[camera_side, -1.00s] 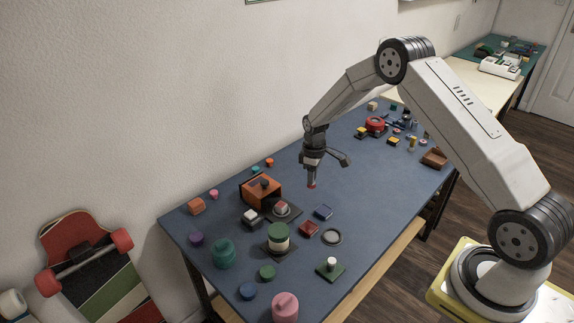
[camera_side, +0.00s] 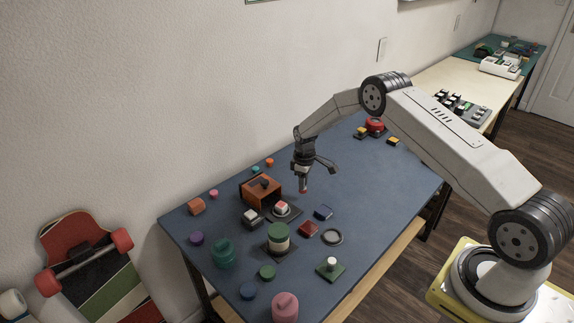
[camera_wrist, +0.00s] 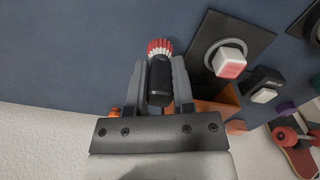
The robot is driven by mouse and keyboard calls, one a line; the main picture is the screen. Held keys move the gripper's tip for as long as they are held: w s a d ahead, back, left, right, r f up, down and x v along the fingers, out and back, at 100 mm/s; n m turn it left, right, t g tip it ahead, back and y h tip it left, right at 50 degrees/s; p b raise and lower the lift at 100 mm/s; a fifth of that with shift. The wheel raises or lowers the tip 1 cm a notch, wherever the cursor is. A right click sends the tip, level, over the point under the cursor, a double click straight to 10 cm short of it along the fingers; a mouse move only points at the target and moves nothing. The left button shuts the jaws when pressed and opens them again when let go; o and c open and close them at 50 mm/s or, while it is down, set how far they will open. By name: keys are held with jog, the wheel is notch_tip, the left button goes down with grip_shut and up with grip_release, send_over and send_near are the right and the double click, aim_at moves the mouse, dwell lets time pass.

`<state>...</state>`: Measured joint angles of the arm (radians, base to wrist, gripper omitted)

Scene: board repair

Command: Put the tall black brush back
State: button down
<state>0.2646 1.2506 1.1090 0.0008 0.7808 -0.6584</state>
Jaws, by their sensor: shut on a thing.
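A black brush (camera_wrist: 160,82) with red and white bristles is held between the fingers of my gripper (camera_wrist: 158,66) in the wrist view. In the side view my gripper (camera_side: 303,172) is above the blue table, and the brush's reddish tip (camera_side: 303,191) points down, clear of the surface. An orange box (camera_side: 262,192) with a dark opening in its top stands just left of my gripper. In the wrist view part of the orange box (camera_wrist: 222,100) shows beside the right finger.
A dark plate with a red-topped white block (camera_side: 282,208) lies below my gripper. A black block with a white part (camera_side: 250,216) and a green-and-white cylinder (camera_side: 278,236) stand nearby. A red block (camera_side: 309,229) and a grey ring (camera_side: 332,237) lie at the front.

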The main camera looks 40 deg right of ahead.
jog(key=shift+w+f, duration=0.1)
jog(key=shift+f, duration=1.55)
jog(key=shift+f, duration=0.15)
jog(key=shift+c, duration=2.4)
grip_release()
notch_tip(320, 180, up, 12)
jog(key=shift+r, duration=0.2)
